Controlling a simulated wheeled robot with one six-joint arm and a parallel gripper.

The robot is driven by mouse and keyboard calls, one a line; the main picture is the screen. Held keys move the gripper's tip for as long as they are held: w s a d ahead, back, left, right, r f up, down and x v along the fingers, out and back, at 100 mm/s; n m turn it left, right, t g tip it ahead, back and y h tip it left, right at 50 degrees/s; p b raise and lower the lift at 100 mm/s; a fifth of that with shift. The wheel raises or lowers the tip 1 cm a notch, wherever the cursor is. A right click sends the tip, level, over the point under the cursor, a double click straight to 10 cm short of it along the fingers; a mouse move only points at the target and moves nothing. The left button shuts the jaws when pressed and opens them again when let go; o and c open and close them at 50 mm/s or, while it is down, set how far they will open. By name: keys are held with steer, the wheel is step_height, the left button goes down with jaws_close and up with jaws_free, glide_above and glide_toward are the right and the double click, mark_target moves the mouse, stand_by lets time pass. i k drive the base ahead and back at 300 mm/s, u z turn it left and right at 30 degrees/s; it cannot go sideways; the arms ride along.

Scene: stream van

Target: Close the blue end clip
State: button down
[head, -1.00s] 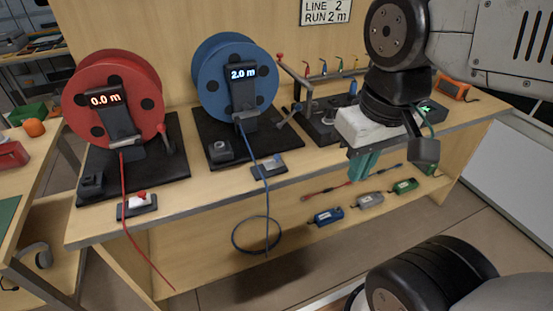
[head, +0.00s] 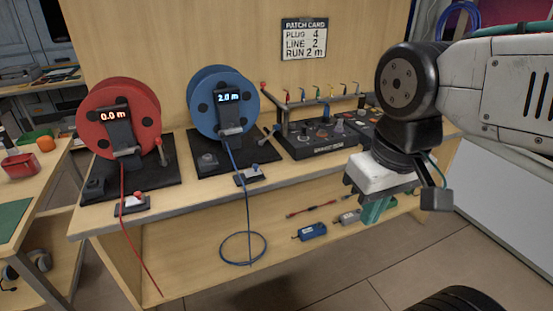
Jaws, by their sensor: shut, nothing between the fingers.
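The blue end clip (head: 248,177) is a small dark plate with a pale block at the bench's front edge, below the blue reel (head: 222,103). The blue cable (head: 236,205) runs down from the reel, past the clip, and hangs in a loop in front of the bench. I cannot tell at this size whether the clip is open or closed. The reel's display reads 2.0 m.
A red reel (head: 118,118) with its own clip (head: 132,204) and hanging red cable is at the left. A control panel (head: 318,138) and a rack of coloured hooks stand right of the blue reel. Small boxes (head: 312,231) lie on the lower shelf. Floor in front is clear.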

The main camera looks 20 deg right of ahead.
mark_target(255, 172)
steer(key=z, duration=0.3)
steer(key=i, duration=1.05)
steer(key=u, duration=0.4)
